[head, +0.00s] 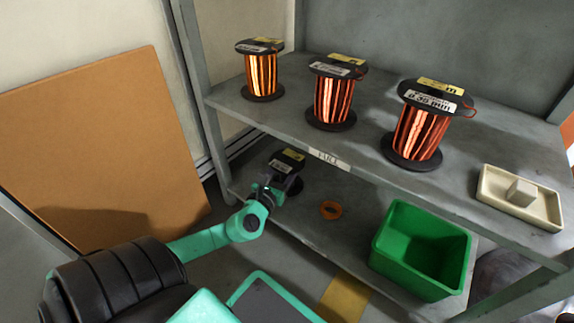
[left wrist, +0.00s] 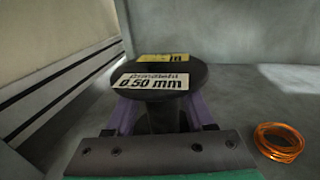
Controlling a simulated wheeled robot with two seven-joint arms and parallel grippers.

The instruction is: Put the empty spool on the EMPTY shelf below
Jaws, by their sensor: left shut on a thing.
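The black empty spool (head: 288,158) is upright at the left end of the lower shelf (head: 340,243). Its bare dark core shows in the left wrist view, under a top flange (left wrist: 160,76) with a yellow label and a white "0.50 mm" label. My left gripper (head: 277,189) is shut on the spool, its purple fingers on both sides of the core (left wrist: 165,118). The spool's bottom flange is partly hidden, so I cannot tell whether it touches the shelf. My right gripper is not in view.
Three copper-wound spools (head: 333,98) stand on the upper shelf (head: 285,118), beside a cream tray (head: 545,217) with a pale block. An orange wire coil (head: 330,210) and a green bin (head: 385,255) are on the lower shelf. A brown board (head: 110,140) leans at left.

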